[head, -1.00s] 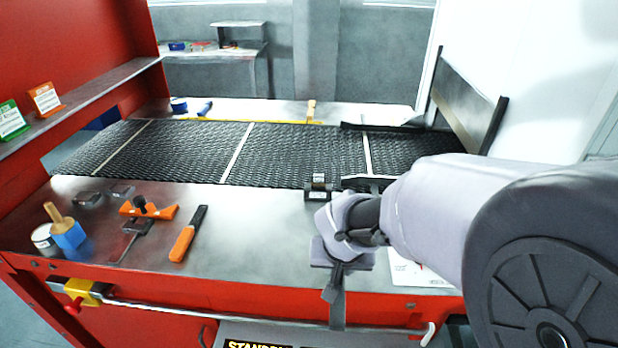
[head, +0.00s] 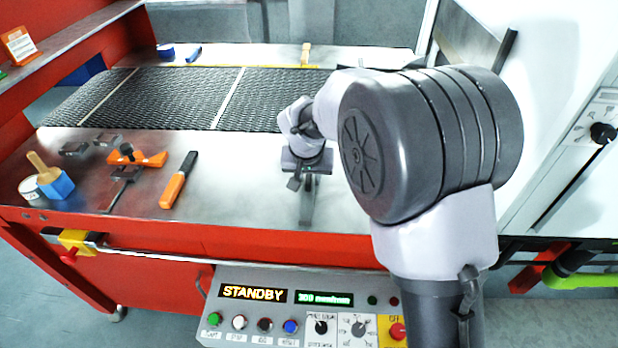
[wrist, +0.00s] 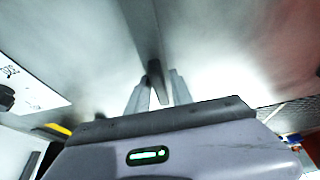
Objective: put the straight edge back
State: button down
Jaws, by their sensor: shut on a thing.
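My gripper (head: 304,178) is above the front steel deck, right of the orange-handled tool, with its jaws toward the deck. In the wrist view my gripper (wrist: 160,92) has both fingers closed about a dark, thin bar, which I take to be the straight edge (wrist: 146,38). The bar runs away from the fingers toward the top of the picture. In the head view a narrow grey strip, seemingly the straight edge (head: 307,206), shows below the gripper. Its far end is hard to make out, and I cannot tell whether it touches the deck.
The front deck (head: 235,190) is clear around the gripper. At left are an orange-handled tool (head: 178,181), an orange tool (head: 150,159), a blue block with a wooden handle (head: 54,183) and a tin (head: 30,188). The mesh belt (head: 180,95) lies behind; a control panel (head: 300,310) is in front.

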jog(key=c, duration=1.1)
grip_release()
jog(key=shift+f, duration=0.1)
jog(key=p+v, duration=0.4)
jog(key=v, duration=0.8)
jog(key=s+d+r+m, duration=0.1)
jog(key=s+d+r, duration=0.5)
jog(key=s+d, duration=0.1)
jog(key=s+d+m, duration=0.1)
jog(key=s+d, duration=0.1)
jog(key=s, duration=0.4)
jog(key=s+d+r+m+t+y, duration=0.1)
jog(key=s, duration=0.6)
jog(key=s+d+m+y, duration=0.1)
jog(key=s+d, duration=0.1)
jog(key=s, duration=0.4)
jog(key=shift+s+d+r, duration=0.2)
jog(key=shift+s+d, duration=0.1)
jog(key=shift+s, duration=0.05)
